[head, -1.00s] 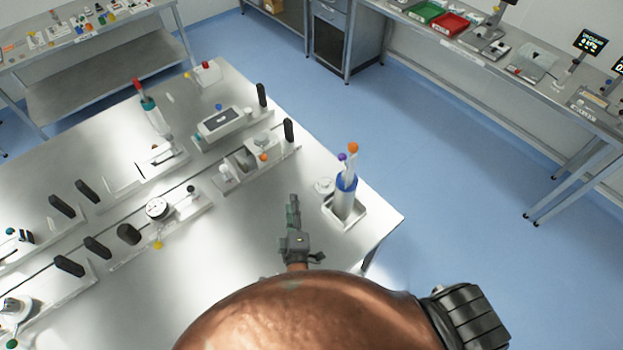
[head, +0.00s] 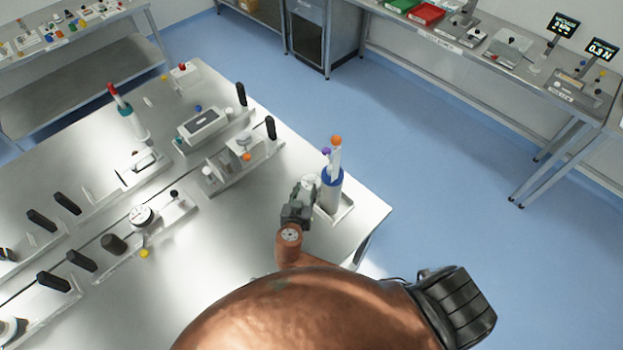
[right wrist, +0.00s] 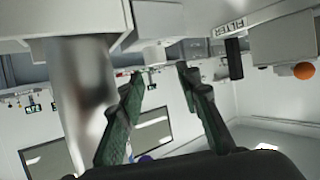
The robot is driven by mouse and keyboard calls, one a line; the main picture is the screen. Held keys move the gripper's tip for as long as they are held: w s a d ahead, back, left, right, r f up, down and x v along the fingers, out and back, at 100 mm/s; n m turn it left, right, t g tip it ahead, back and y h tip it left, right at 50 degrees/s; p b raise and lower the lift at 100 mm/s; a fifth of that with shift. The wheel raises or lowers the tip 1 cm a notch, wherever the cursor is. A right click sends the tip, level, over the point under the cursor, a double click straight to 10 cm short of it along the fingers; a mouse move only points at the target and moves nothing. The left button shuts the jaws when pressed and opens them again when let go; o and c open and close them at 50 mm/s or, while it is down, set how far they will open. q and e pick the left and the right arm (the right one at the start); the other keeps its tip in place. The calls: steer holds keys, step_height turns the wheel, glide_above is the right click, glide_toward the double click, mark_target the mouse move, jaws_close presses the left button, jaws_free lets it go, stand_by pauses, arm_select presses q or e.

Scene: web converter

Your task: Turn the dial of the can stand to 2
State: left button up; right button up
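The can stand (head: 345,208) appears to be the pale tray at the table's right corner. A white round knob (head: 309,181), apparently the dial, sits left of the can, partly hidden by my right gripper (head: 303,190). Dial markings cannot be read. My left gripper is not in view.
Black upright handles (head: 271,128) and a white gauge (head: 142,215) stand farther left. My large brown arm link fills the bottom middle. The table's front middle is clear.

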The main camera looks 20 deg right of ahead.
mark_target(311, 179)
steer(key=shift+m, duration=0.4)
steer(key=p+x, duration=0.1)
steer(key=x, duration=0.6)
steer(key=shift+d+f, duration=0.1)
steer(key=shift+d, duration=0.2)
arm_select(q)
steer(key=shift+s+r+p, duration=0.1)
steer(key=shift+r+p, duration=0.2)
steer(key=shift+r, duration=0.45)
arm_select(e)
steer(key=shift+w+d+f, duration=0.25)
steer(key=shift+w+f, duration=0.05)
steer(key=shift+c, duration=0.6)
